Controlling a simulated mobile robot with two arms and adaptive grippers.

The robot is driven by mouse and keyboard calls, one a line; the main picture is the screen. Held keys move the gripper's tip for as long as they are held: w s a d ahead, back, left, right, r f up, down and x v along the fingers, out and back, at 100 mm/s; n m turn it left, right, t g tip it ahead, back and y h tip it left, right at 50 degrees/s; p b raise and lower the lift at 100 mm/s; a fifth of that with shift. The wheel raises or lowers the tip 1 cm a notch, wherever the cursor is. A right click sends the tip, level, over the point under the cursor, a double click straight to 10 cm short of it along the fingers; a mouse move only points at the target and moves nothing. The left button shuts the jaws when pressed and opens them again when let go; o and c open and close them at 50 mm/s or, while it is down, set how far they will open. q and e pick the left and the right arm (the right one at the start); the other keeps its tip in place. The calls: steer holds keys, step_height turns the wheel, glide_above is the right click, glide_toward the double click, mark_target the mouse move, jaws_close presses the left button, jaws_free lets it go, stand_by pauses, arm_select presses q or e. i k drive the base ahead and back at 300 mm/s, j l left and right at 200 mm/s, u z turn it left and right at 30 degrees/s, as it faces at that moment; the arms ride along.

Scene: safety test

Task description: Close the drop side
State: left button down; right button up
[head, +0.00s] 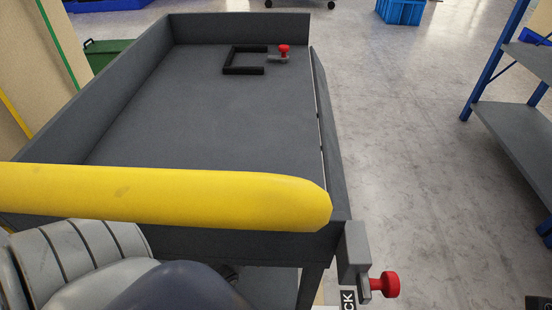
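A dark grey cart (200,110) with raised walls stands in front of me. Its right side has no raised wall; the drop side (328,130) slopes outward and down along that edge. Small dark spots, perhaps hinges, show along the seam. A red knob on a grey bracket (357,250) sits at the near right corner, outside the bed. Another red knob (284,49) on a grey bracket shows near the far right corner. Neither of my grippers is in view.
A black U-shaped frame (228,62) is at the bed's far end. Floor right of the cart is clear up to a blue-post shelf (515,125). A blue crate (400,11) stands behind.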

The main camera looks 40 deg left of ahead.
mark_target(336, 181)
steer(key=k+j, duration=0.1)
steer(key=k, duration=1)
